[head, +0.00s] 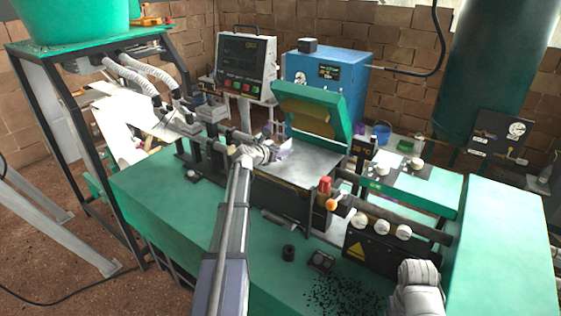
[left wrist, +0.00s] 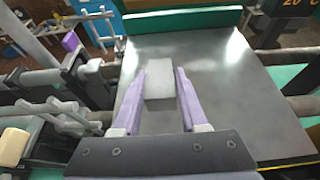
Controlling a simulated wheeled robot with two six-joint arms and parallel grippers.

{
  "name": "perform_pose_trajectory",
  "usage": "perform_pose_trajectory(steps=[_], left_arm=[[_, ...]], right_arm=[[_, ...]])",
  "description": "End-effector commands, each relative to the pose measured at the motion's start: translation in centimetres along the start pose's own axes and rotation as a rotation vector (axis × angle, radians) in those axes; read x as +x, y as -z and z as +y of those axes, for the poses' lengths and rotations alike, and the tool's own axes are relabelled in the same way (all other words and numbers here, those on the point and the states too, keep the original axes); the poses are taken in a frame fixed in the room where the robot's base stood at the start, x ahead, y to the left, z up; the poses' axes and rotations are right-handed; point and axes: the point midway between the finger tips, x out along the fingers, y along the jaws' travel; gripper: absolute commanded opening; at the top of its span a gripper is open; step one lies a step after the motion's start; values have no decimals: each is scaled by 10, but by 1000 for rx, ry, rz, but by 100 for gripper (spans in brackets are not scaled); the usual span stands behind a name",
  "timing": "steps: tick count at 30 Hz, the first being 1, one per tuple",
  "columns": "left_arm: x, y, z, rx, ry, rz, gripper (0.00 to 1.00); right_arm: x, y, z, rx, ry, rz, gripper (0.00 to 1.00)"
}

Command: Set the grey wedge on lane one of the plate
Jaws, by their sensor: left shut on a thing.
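The grey wedge (left wrist: 158,78) is a light grey block between the two lavender fingers of my left gripper (left wrist: 161,82). The gripper is shut on it, over the smooth grey metal plate (left wrist: 225,85). I cannot tell whether the wedge touches the plate. In the head view my left gripper (head: 279,149) is at the left part of the plate (head: 318,164), and the wedge is too small to make out there. No lane markings can be made out on the plate.
A raised green lid (head: 312,113) stands behind the plate. Rods and clamps (left wrist: 75,80) run along its left side. A red-topped part (head: 325,187) and white knobs (head: 381,228) are at its front right. A green bench (head: 160,200) surrounds the machine.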

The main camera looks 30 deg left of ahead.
Motion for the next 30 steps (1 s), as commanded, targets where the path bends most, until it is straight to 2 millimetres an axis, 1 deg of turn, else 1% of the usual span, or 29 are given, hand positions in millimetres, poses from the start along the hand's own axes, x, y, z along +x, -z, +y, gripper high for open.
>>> perform_pose_trajectory(steps=[1,4,6,13,17,18,26,30], left_arm=[[5,12,0,0,0,0,0],[9,23,0,0,0,0,0],[10,24,0,0,0,0,0],[9,22,0,0,0,0,0],[11,26,0,0,0,0,0],[11,26,0,0,0,0,44],[10,25,0,0,0,0,73],[10,25,0,0,0,0,73]], right_arm=[[13,1,-1,0,0,0,71],[24,1,-2,0,0,0,71],[26,2,-2,0,0,0,71],[24,1,-2,0,0,0,71],[28,2,-3,0,0,0,71],[28,2,-3,0,0,0,71],[26,2,-2,0,0,0,71],[26,2,-2,0,0,0,71]])
